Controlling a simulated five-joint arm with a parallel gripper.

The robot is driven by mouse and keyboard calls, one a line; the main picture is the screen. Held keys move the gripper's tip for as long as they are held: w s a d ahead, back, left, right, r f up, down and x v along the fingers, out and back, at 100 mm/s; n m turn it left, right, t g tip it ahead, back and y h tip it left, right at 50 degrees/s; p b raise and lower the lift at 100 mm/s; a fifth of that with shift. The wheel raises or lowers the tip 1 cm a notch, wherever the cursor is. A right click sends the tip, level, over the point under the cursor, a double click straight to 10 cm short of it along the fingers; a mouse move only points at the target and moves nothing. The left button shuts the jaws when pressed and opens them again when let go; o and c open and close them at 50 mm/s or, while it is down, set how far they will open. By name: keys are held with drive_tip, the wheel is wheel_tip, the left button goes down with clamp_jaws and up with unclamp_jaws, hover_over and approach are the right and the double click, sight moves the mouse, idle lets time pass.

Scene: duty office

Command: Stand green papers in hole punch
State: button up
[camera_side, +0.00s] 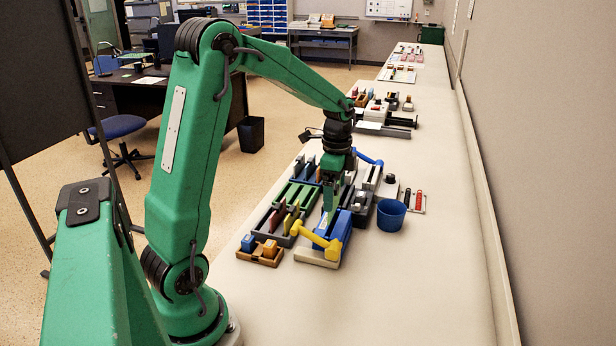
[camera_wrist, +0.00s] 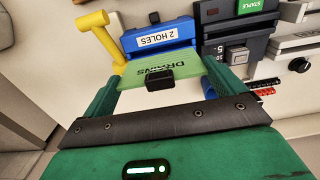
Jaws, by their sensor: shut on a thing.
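The green papers (camera_wrist: 160,66), lettered "DRAINS" and with a black clip-like piece on them, are between the two green fingers of my gripper (camera_wrist: 160,82) in the wrist view. My gripper is shut on them. In the side view my gripper (camera_side: 329,200) points down at the hole punch. The hole punch (camera_wrist: 160,38) is blue with a "2 HOLES" label and a yellow handle. It also shows in the side view (camera_side: 341,232), on a pale base. The papers' far edge lies against the punch in the wrist view. I cannot tell whether it is inside the slot.
A dark grey stapling device (camera_wrist: 220,38) stands close to the right of the punch. In the side view, a blue cup (camera_side: 391,216) stands to the right, racks with coloured folders are left, and a wooden tray (camera_side: 257,257) is front left. The bench front is clear.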

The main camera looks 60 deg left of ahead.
sight(334, 207)
drive_tip(key=shift+f, duration=2.85)
drive_tip(key=o, duration=0.6)
drive_tip(key=shift+r, duration=0.15)
drive_tip(key=shift+r, duration=4.35)
